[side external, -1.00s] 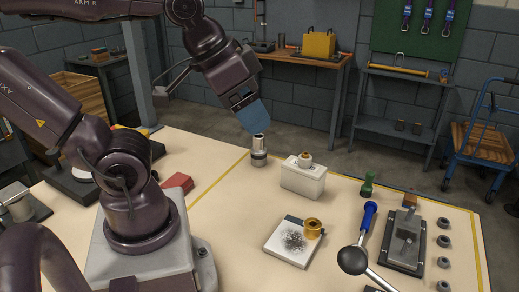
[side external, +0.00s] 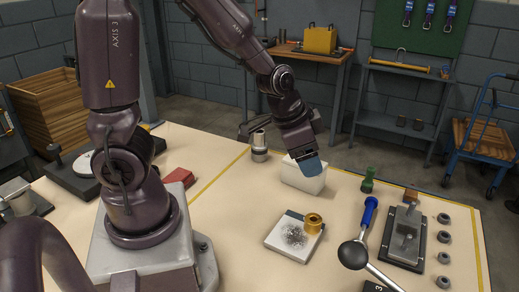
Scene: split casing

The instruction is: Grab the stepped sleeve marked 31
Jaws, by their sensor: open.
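My gripper (side external: 309,168), with blue fingers, is at the white block (side external: 298,181) in the side external view. It covers the top right of the block, where a small sleeve-like part with a brassy band stood; that part is now hidden. A silver stepped cylinder (side external: 259,146) stands upright on the table left of the block, apart from my gripper. A brass flanged sleeve (side external: 313,223) stands on a pale plate (side external: 284,242) in front. I cannot read a 31 on any of these. My gripper is open; the gap between its fingers does not show.
A red block (side external: 179,178) lies left. The table between the red block and the plate is clear.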

